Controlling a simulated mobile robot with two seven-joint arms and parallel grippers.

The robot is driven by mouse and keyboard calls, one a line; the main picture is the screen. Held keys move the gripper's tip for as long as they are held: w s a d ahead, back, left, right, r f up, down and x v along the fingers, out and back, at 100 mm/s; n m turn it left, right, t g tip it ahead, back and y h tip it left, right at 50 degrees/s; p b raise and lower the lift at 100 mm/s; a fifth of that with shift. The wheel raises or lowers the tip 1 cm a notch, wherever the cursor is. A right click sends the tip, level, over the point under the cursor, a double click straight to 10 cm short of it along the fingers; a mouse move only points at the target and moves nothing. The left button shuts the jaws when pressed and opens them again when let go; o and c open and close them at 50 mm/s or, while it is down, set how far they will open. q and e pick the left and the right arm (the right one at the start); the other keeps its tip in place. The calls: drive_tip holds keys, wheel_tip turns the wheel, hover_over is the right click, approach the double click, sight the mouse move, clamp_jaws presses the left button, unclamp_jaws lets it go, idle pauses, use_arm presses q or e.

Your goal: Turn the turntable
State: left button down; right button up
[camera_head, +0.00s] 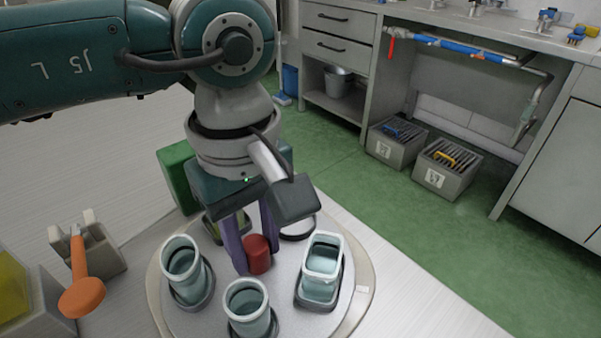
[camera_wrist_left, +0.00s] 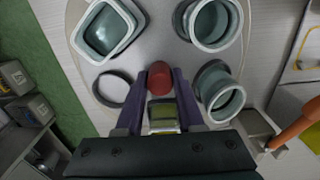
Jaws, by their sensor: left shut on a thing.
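The turntable (camera_head: 355,290) is a round pale grey disc on the table, with a red knob (camera_head: 258,256) near its middle. My left gripper (camera_head: 254,246) comes down from above, its purple fingers shut on the red knob. In the left wrist view the knob (camera_wrist_left: 159,80) sits between the fingertips (camera_wrist_left: 160,88). On the disc stand a round glass jar (camera_head: 181,265) at left, another round jar (camera_head: 247,306) in front and a squarish jar (camera_head: 321,265) at right, each in a dark holder. An empty ring holder (camera_head: 300,232) is behind, partly hidden by the gripper. My right gripper is not in view.
An orange-handled tool (camera_head: 80,292) leans on a grey block (camera_head: 103,252) left of the turntable, beside a bin with yellow contents (camera_head: 12,285). A green box (camera_head: 178,172) stands behind. Grey crates (camera_head: 446,170) are on the green floor beyond the table, below a counter.

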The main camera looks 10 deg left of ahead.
use_arm(q)
drive_tip(key=m+b, duration=0.3)
drive_tip(key=m, duration=0.2)
drive_tip(key=shift+f, duration=0.15)
drive_tip(key=m+b, duration=0.4)
drive_tip(key=m, duration=0.1)
drive_tip(key=shift+m+b, duration=0.6)
drive_tip(key=shift+m, duration=0.3)
